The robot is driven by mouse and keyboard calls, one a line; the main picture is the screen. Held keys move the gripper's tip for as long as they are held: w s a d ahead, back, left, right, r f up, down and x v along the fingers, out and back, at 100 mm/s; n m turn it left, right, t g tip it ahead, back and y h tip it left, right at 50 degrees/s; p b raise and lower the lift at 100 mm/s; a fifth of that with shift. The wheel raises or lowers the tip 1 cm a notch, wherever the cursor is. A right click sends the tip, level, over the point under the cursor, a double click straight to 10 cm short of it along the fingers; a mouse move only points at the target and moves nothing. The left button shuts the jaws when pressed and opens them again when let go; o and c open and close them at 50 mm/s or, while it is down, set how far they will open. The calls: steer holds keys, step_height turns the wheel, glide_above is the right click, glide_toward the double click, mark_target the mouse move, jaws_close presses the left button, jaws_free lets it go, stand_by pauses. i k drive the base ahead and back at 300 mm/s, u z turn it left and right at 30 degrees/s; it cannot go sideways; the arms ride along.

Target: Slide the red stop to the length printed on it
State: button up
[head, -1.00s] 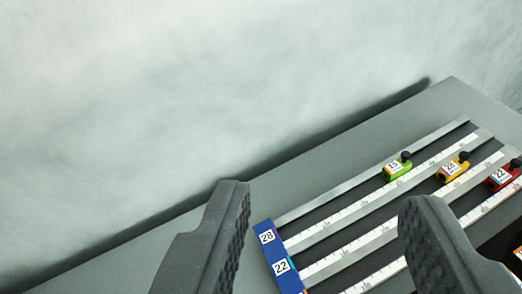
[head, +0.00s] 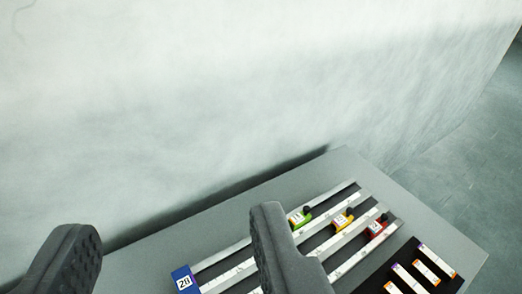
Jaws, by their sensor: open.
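The red stop (head: 377,228) sits on a ruled rail toward the right end of the rail set, with a white label and a dark knob. Its label is too small to read now. A yellow stop (head: 342,220) and a green stop (head: 298,220) sit on neighbouring rails to its left. The green one is partly hidden by my right finger. My gripper (head: 180,235) is open and empty, its two dark fingers wide apart in front of the table. The right finger covers part of the rails (head: 222,256).
The grey table (head: 345,165) has a bare strip along the pale wall (head: 250,90).

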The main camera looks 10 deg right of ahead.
mark_target(377, 226)
steer(key=z, duration=1)
